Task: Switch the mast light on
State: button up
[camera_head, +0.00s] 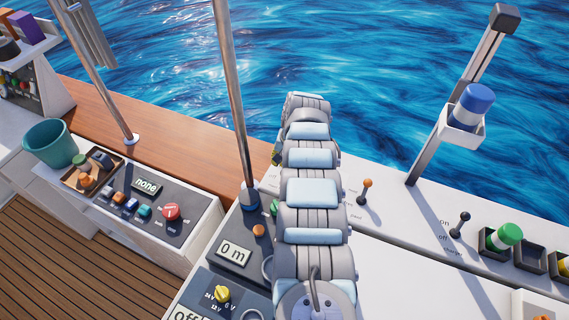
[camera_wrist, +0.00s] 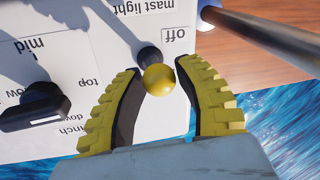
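The mast light switch shows in the wrist view as a lever with a yellow ball knob (camera_wrist: 159,79) and a dark round base (camera_wrist: 149,57), on a white panel. The lettering "mast light" and "off" is beside it, upside down in this view. My gripper (camera_wrist: 159,70) has its yellow, dark-padded fingertips on either side of the knob. The pads look very close to the knob; I cannot tell whether they touch it. The mast light itself is not clearly identifiable.
A black lever (camera_wrist: 35,106) stands left of the knob, by "mid" and "top". A metal pole (camera_wrist: 265,35) crosses at the upper right. In the head view, a post with a blue-capped lamp (camera_head: 472,106) and an orange-tipped lever (camera_head: 366,190) stand right of my arm.

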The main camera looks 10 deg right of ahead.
jog(key=shift+o, duration=1.3)
jog(key=shift+d, duration=0.1)
jog(key=shift+d+r, duration=0.15)
jog(key=shift+r, duration=0.55)
notch_tip(320, 180, up, 10)
jog(key=s+d, duration=0.1)
jog(key=shift+d+r, duration=0.15)
jog(key=shift+d, duration=0.1)
